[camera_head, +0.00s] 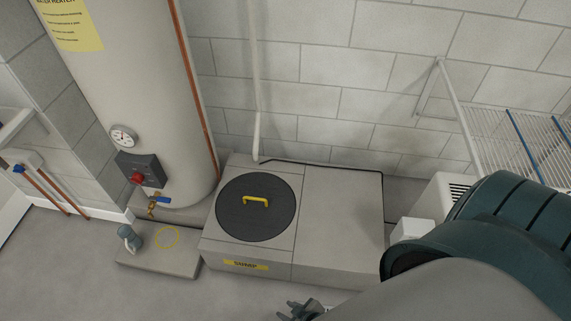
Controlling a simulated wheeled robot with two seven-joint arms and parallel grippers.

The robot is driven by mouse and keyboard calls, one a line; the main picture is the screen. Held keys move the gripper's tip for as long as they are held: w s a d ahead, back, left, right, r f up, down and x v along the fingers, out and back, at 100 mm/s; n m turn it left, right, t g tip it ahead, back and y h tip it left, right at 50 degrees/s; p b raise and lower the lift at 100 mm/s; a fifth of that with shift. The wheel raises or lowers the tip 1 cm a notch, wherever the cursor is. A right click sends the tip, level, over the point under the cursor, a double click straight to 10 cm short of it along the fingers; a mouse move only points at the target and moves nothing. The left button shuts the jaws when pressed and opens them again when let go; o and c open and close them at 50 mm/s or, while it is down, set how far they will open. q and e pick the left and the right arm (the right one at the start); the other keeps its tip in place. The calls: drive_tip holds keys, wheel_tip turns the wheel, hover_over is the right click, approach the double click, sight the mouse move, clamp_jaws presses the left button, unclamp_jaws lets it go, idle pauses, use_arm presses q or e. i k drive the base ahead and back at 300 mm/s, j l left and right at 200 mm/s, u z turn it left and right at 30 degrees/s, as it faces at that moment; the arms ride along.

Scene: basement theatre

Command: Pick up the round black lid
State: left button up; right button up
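The round black lid (241,213) lies flat on top of a grey box-shaped plinth marked with a yellow label (246,265). A yellow handle (256,200) stands up from the lid's upper part. My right gripper (297,309) shows at the bottom edge, in front of the plinth and apart from the lid. Only a small dark part of it is visible, so its opening is unclear. My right arm fills the lower right corner. My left gripper is out of view.
A tall water heater (135,80) stands left of the plinth (340,225). A vertical pipe (256,80) runs behind; a wire shelf (515,140) is at right.

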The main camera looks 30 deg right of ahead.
sight(256, 207)
drive_tip(key=i+j+z, duration=0.1)
drive_tip(key=z, duration=0.3)
drive_tip(key=i+j+z, duration=0.15)
drive_tip(key=z, duration=0.2)
drive_tip(key=i+j+z, duration=0.1)
drive_tip(key=z, duration=0.3)
drive_tip(key=i+j+z, duration=0.1)
drive_tip(key=j+z, duration=0.15)
drive_tip(key=z, duration=0.15)
drive_tip(key=i+j+z, duration=0.15)
drive_tip(key=i+z, duration=0.2)
drive_tip(key=i, duration=0.05)
